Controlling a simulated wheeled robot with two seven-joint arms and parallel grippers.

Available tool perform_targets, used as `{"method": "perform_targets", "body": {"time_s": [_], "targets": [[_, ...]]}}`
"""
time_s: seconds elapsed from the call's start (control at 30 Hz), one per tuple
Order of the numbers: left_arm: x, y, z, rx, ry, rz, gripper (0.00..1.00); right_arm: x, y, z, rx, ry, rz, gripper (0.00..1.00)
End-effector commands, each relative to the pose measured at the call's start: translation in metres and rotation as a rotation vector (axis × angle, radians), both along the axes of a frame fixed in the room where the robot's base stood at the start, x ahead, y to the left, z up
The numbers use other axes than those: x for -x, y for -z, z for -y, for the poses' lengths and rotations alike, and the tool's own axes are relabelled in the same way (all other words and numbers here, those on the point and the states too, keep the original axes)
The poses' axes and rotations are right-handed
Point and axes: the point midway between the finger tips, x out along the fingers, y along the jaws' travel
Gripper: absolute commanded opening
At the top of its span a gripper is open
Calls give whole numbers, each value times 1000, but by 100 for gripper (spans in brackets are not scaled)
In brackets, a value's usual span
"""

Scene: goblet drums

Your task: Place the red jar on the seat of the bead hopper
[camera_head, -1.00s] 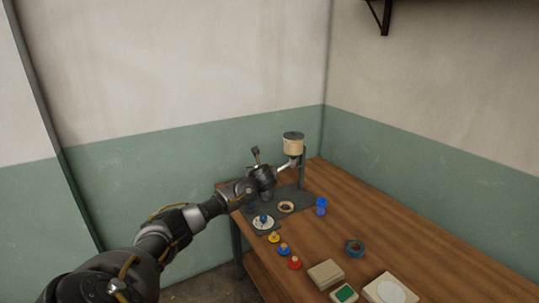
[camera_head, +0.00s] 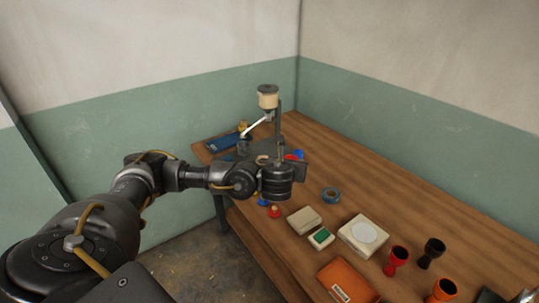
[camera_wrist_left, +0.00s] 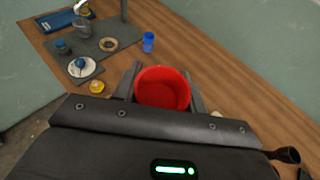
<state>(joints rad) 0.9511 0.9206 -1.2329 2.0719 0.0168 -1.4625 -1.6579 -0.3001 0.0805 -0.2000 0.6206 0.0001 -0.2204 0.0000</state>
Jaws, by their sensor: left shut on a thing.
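My left gripper (camera_wrist_left: 162,78) is shut on the red jar (camera_wrist_left: 162,92), which stands between the two fingers with its round open mouth towards the wrist camera. In the head view the gripper (camera_head: 288,168) hides most of the jar; only a bit of red (camera_head: 290,157) shows. The bead hopper (camera_head: 268,97) is a cream cylinder on a dark post, with a pale slanting spout above a dark base plate. In the left wrist view a tan ring (camera_wrist_left: 108,44) lies on that plate; I cannot tell for sure that it is the seat. The held jar is apart from the plate.
A blue goblet (camera_wrist_left: 148,42) stands near the plate. A white disc with a blue knob (camera_wrist_left: 80,67) and a yellow knob (camera_wrist_left: 96,87) are at the left.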

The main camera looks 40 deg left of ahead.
Motion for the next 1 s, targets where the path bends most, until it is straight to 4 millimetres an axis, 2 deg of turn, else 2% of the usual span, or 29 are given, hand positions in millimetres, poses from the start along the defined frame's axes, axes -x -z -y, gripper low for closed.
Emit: {"method": "perform_targets", "body": {"time_s": [0.03,0.1,0.27,0.4,0.6,0.7,0.83,1.0], "targets": [[6,2,18,6,44,0,17,0,6,0,1,0,0,36],[15,1,39,7,99,-2,17,0,11,1,1,0,0,36],[32,6,74,10,196,-3,17,-1,28,3,3,-1,1,36],[51,32,103,13,280,-3,17,-1,66,6,7,-1,2,36],[66,69,117,3,334,0,17,-3,114,11,14,-3,3,36],[69,84,121,3,347,1,17,-3,130,12,17,-2,4,36],[72,94,123,0,357,0,17,-4,142,14,19,-3,4,36],[73,95,125,0,361,0,17,-4,144,14,19,-3,4,36]]}}
